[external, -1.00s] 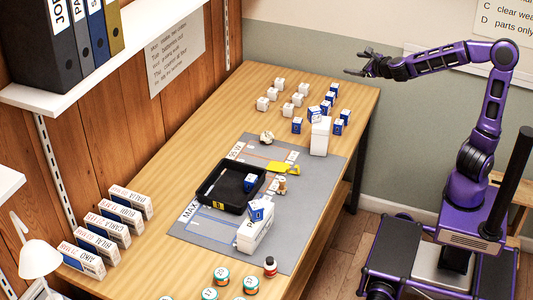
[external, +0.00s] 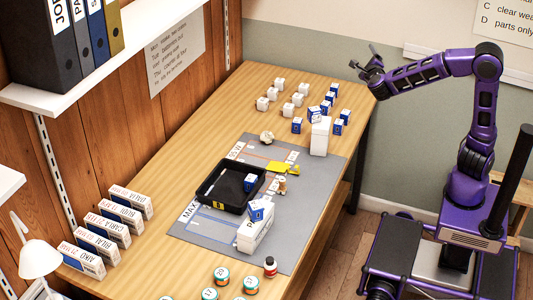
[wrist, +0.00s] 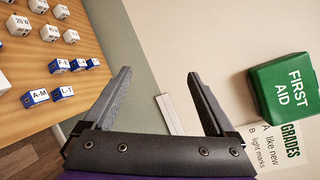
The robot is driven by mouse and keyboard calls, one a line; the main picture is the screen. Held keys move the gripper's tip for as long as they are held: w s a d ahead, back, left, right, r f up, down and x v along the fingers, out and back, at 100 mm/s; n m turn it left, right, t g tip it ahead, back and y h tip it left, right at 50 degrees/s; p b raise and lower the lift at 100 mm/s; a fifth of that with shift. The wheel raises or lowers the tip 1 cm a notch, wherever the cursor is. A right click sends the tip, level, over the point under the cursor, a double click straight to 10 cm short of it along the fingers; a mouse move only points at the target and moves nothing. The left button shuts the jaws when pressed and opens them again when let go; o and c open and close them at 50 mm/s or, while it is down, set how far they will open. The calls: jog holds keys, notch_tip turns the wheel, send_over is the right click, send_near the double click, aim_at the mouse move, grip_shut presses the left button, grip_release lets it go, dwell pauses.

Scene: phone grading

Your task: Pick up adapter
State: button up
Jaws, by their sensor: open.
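Several white cubes that look like power adapters stand at the far end of the table, one of them the white cube (external: 279,84) nearest the wall. In the wrist view the white cubes are at the upper left, and a white cube (wrist: 18,25) has a wattage-like marking. I cannot tell which one is meant. My gripper (external: 362,58) is open and empty, up in the air beyond the table's far right corner. In the wrist view my gripper (wrist: 160,76) has its fingers spread with nothing between them, pointing toward the wall.
Blue-and-white boxes (wrist: 35,97) stand beside the white cubes, near a taller white box (external: 320,137). A black tray (external: 208,203) lies on the grey mat (external: 310,205). A green first aid box (wrist: 288,88) is on the wall near my gripper.

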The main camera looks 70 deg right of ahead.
jog(key=w+a+f+n+t, duration=0.2)
jog(key=a+f+n, duration=0.5)
jog(key=n, duration=0.3)
jog(key=w+a+f+n+t, duration=0.25)
jog(key=a+f+n, duration=0.4)
jog(key=n, duration=0.35)
jog(key=n+t+y, duration=0.1)
jog(key=n+y, duration=0.2)
jog(key=n, duration=0.5)
send_near(317, 113)
jog(key=x, duration=0.5)
jog(key=shift+d+f, duration=0.15)
jog(key=shift+d, duration=0.05)
jog(key=shift+b+x, duration=0.35)
jog(key=shift+x, duration=2.85)
jog(key=shift+w+a, duration=0.15)
grip_shut()
notch_tip(317, 113, up, 9)
jog(key=shift+a+r+p, duration=0.15)
jog(key=shift+p, duration=0.65)
jog(key=shift+n, duration=0.3)
jog(key=s+a+f, duration=0.1)
jog(key=s+a+f+b, duration=0.1)
jog(key=f, duration=0.1)
jog(key=s+f, duration=0.1)
jog(key=shift+a+f+b, duration=0.15)
jog(key=shift+a+b, duration=0.2)
jog(key=shift+a, duration=0.05)
jog(key=shift+f+b, duration=0.4)
jog(key=shift+f, duration=1.9)
